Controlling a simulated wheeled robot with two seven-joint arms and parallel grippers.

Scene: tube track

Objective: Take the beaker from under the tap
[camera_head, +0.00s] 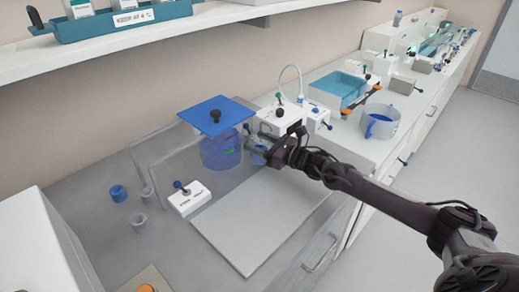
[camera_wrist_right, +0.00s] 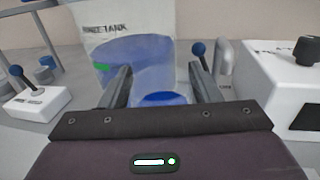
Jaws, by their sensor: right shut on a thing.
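A small clear beaker with blue liquid (camera_head: 258,156) is at the right side of the rinse tank (camera_head: 220,152), a clear tank with blue liquid and a blue lid. My right gripper (camera_head: 263,142) is shut on the beaker. In the right wrist view the beaker's blue liquid (camera_wrist_right: 165,98) shows between the two fingers (camera_wrist_right: 160,82), with the tank (camera_wrist_right: 125,45) just behind. A blue-knobbed lever (camera_wrist_right: 197,49) stands behind the right finger. The tap's spout is not clear. My left gripper is out of view.
A white switch box (camera_head: 189,198) with a blue lever stands left of a bare pale board (camera_head: 260,215). A white device (camera_head: 279,118) is behind the gripper. A shelf (camera_head: 150,30) overhangs the back left.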

